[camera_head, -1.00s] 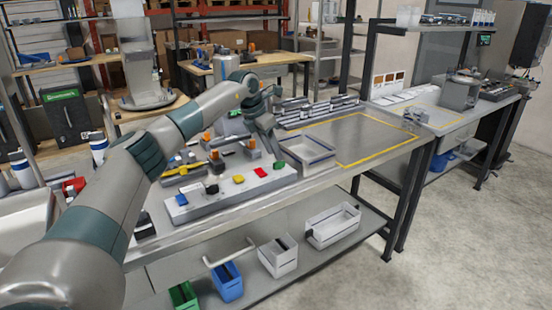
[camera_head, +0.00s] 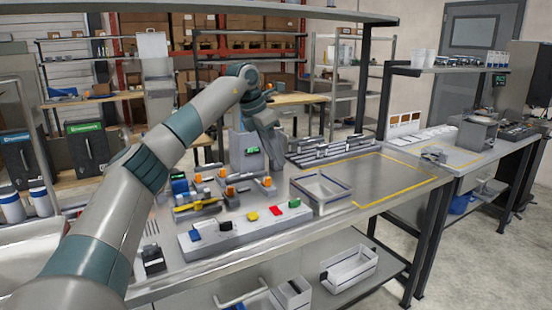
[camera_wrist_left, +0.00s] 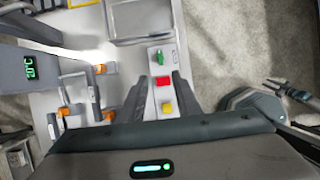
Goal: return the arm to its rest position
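My left arm comes in from the left of the head view. Its gripper (camera_head: 274,150) is in the air behind the button panel (camera_head: 228,243) and touches nothing that I can see. In the left wrist view the left gripper's two dark fingers (camera_wrist_left: 157,90) are apart, with nothing held. The panel's green, red and yellow buttons show in and beyond the gap, below the fingers. At the right of the wrist view is what looks like my right gripper (camera_wrist_left: 285,95), over the floor. Its finger opening is unclear. It is not in the head view.
An empty grey tray (camera_head: 322,207) stands right of the panel. Orange-topped dispensers (camera_head: 228,190) stand behind it. A yellow-outlined area (camera_head: 385,178) of the bench is clear. An overhead shelf (camera_head: 230,10) crosses the top. Bins (camera_head: 348,268) sit on the lower shelf.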

